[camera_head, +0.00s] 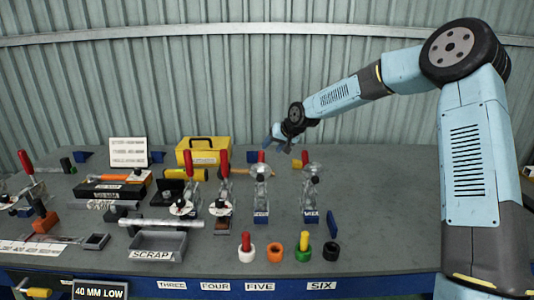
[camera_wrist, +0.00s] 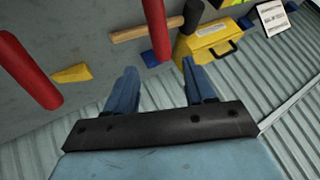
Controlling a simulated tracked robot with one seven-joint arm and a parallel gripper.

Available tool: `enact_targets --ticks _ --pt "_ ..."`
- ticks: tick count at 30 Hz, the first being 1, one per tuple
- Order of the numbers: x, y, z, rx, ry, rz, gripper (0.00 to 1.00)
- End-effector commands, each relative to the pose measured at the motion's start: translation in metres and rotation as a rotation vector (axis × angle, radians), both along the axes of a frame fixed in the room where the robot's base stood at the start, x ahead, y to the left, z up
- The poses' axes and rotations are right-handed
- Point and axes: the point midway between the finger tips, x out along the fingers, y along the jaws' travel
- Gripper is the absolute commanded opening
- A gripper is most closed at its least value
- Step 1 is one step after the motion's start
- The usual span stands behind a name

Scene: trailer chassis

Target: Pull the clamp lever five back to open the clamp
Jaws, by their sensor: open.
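Clamp five (camera_head: 261,188) is a metal toggle clamp on a blue block, behind the FIVE label (camera_head: 260,286). Its red lever (camera_head: 261,157) stands upright. My gripper (camera_head: 279,138) is above and slightly right of that lever in the head view. In the wrist view my gripper (camera_wrist: 160,68) is open and empty, its two blue fingers apart. A red lever (camera_wrist: 153,30), apparently lever five, shows beyond the gap between the fingers, with no contact visible. Its lower end and the clamp body are out of that view.
Clamp six (camera_head: 311,188) stands close on the right; its red lever (camera_wrist: 25,70) appears left in the wrist view. Clamps three (camera_head: 183,207) and four (camera_head: 222,208) stand left. A yellow toolbox (camera_head: 203,152) and hammer (camera_wrist: 140,33) lie behind.

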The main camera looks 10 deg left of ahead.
Motion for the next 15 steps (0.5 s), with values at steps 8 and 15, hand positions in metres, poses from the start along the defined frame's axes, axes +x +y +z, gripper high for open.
enact_targets --ticks 8,15 --pt "-0.012 -0.016 0.020 0.000 0.000 -0.002 0.54" --pt "-0.014 -0.017 0.022 -0.001 0.000 -0.001 0.54"
